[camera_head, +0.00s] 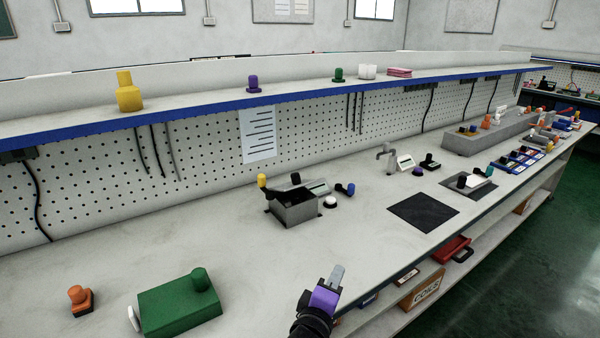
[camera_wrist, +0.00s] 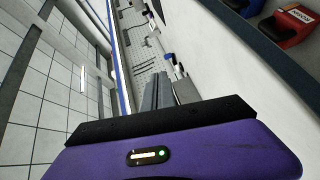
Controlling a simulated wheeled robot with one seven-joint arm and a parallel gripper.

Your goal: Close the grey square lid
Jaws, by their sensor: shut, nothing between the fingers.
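A small grey square box (camera_head: 296,214) stands on the bench near the middle of the head view. Its top looks open, with a dark inside. A grey lid cannot be clearly made out from its walls; a dark part with a yellow knob (camera_head: 262,181) rises at its back left. My gripper (camera_head: 336,273), purple with grey fingers, is at the bottom middle of the head view, near the bench's front edge. It is well in front of the box and apart from it. Its fingers (camera_wrist: 158,90) are together and empty in the wrist view.
A green block (camera_head: 178,303) and an orange-topped piece (camera_head: 79,299) are at the front left. A black square mat (camera_head: 423,211) lies right of the box. A red bin (camera_head: 450,250) is on the lower shelf. Bare bench lies between my gripper and the box.

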